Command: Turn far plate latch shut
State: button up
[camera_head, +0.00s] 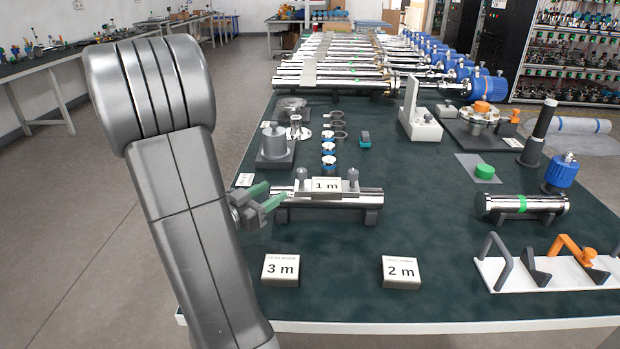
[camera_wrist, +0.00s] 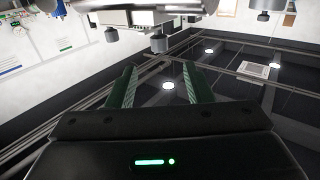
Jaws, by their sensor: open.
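A metal plate with a white "1 m" label (camera_head: 327,186) sits on a shiny tube (camera_head: 322,202) held in dark cradles. A grey latch knob stands at its left end (camera_head: 302,174) and another at its right end (camera_head: 353,174). Whether either is turned shut is too small to tell. My gripper (camera_head: 266,196) is open and empty, with green fingers, just left of the tube's left end and apart from the knobs. In the wrist view, my open fingers (camera_wrist: 160,80) point toward grey knobs (camera_wrist: 158,43) and the label edge (camera_wrist: 147,17), seen upside down.
Blocks marked "3 m" (camera_head: 281,270) and "2 m" (camera_head: 401,272) lie on the green table in front. A grey fixture (camera_head: 275,147) stands behind my gripper. A second tube with a green band (camera_head: 522,204) and a white hook rack (camera_head: 530,283) are at right.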

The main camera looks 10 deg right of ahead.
aim_at(306, 182)
jog(key=x, duration=1.3)
jog(key=shift+w+d+b, duration=0.15)
jog(key=shift+d+b, duration=0.2)
jog(key=shift+b, duration=0.05)
jog(key=shift+c, duration=0.5)
jog(key=c, duration=0.9)
